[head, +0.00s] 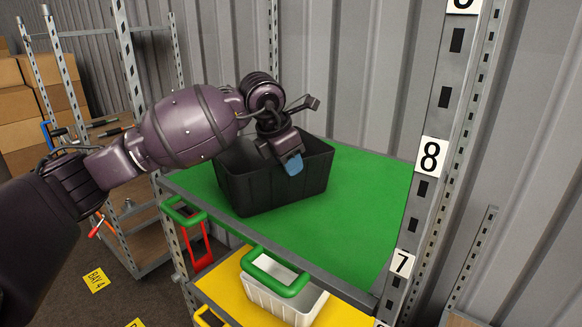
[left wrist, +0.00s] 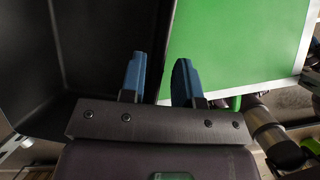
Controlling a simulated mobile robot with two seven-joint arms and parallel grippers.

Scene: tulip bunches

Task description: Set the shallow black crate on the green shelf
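The black crate (head: 270,190) stands on the green shelf (head: 365,190), upright and near its front edge. It looks empty where its inside shows. My left gripper (head: 290,160) is at the rim of its front wall. One blue fingertip shows outside that wall in the head view; the other is hidden there. In the left wrist view, the two blue fingers (left wrist: 160,80) stand apart on either side of the wall of the crate (left wrist: 105,45), with a gap visible. The green shelf (left wrist: 240,45) lies to the right. My right gripper is not in view.
A yellow shelf (head: 220,300) below holds a white basket (head: 285,300) with a green handle. A metal post with label 8 (head: 430,156) bounds the green shelf on the right. A rack with cardboard boxes (head: 40,100) stands at left. The shelf right of the crate is clear.

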